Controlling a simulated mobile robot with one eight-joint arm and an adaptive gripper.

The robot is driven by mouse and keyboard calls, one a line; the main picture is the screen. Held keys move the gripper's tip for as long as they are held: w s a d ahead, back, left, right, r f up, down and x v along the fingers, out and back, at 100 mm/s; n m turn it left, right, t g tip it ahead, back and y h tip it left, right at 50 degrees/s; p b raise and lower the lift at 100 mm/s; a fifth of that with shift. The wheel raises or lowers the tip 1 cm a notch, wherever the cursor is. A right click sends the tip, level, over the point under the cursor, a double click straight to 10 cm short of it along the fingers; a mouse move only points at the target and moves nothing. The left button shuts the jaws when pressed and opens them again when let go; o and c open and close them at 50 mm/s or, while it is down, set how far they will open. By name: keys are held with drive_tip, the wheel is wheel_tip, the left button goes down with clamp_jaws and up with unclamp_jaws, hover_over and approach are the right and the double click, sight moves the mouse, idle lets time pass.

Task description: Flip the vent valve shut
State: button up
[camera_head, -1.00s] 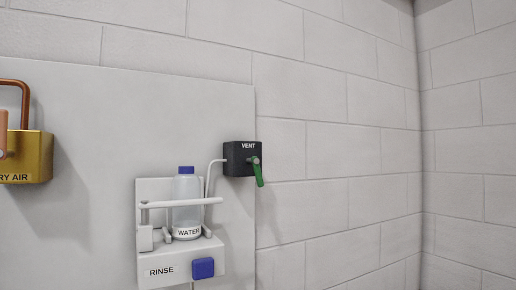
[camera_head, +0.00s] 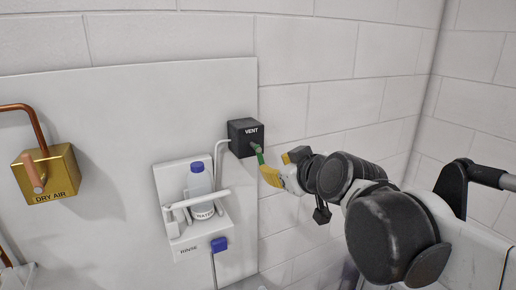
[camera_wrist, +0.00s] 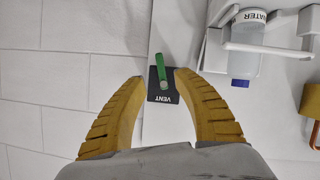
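The vent valve is a dark box marked VENT (camera_head: 244,136) at the right edge of the pale wall panel. Its green lever (camera_head: 257,153) hangs down and slightly right in the head view. In the wrist view, which is upside down, the lever (camera_wrist: 161,66) points up from the box (camera_wrist: 163,93). My gripper (camera_head: 274,163) is at the lever, with one yellow finger beside the lever's lower end. In the wrist view my gripper (camera_wrist: 160,78) is open, with the lever between its fingertips in the picture. I cannot tell whether a finger touches it.
A rinse holder (camera_head: 182,240) with a blue-capped water bottle (camera_head: 201,184) is left of and below the valve. A thin white tube (camera_head: 215,160) runs between them. A gold DRY AIR box (camera_head: 47,173) is far left. Bare block wall (camera_head: 300,105) lies right of the panel.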

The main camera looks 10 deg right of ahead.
sight(262, 163)
drive_tip(key=p+x, duration=0.1)
drive_tip(key=x, duration=0.9)
drive_tip(key=shift+w+f, duration=0.2)
drive_tip(key=shift+w, duration=0.1)
drive_tip(key=shift+s, duration=0.1)
clamp_jaws()
